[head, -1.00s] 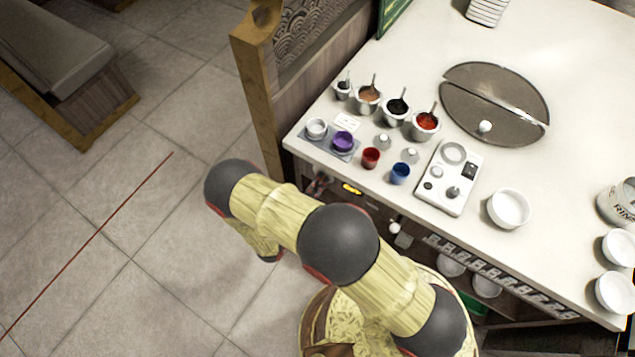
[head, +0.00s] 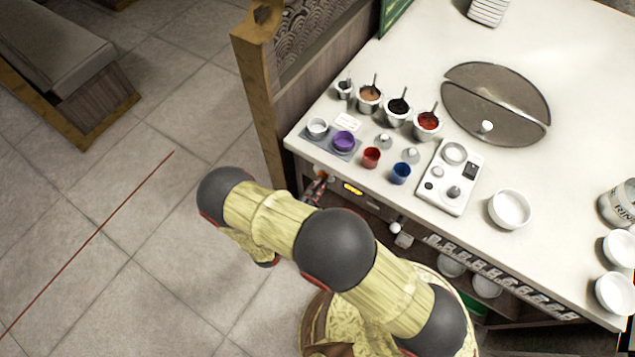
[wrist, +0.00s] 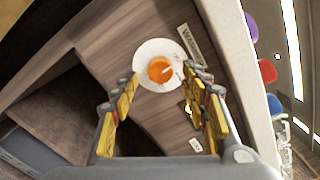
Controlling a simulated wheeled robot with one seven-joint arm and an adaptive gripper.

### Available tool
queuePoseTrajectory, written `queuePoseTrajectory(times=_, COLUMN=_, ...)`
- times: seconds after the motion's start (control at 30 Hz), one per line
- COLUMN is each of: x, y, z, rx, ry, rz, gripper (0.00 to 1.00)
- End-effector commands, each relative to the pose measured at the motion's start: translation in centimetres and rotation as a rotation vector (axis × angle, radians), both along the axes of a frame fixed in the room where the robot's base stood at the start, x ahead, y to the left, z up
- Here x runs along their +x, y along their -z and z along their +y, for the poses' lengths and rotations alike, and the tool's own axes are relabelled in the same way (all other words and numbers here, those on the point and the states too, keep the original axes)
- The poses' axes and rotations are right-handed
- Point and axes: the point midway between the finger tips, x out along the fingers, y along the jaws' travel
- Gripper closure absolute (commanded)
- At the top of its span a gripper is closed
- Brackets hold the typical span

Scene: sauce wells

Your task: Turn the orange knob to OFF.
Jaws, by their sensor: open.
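In the wrist view the orange knob (wrist: 158,69) sits on a round white plate (wrist: 150,49) on the wood-look counter front. A pale pointer mark on it points to the right in the picture. A sign that seems to read WARMER (wrist: 190,44) is beside the plate. In the head view my gripper (head: 314,189) is at the counter front, largely hidden by my arm.
A white control box (head: 450,178) stands near the edge. The counter edge overhangs close to my gripper.

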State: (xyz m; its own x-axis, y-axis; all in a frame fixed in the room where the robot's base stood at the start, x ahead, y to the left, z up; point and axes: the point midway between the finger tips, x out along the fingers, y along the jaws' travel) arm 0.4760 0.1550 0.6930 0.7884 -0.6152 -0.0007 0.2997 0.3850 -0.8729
Motion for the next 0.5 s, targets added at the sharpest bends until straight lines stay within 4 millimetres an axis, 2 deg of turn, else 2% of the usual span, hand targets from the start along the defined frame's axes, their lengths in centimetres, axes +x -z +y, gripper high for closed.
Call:
queuePoseTrajectory(times=0.3, x=-4.9, y=0.0, z=4.0, rx=0.0, ry=-0.005, rz=-0.001, gripper=0.54)
queuePoseTrajectory(times=0.5, x=-6.9, y=0.0, z=5.6, rx=0.0, ry=-0.003, rz=-0.001, gripper=0.54)
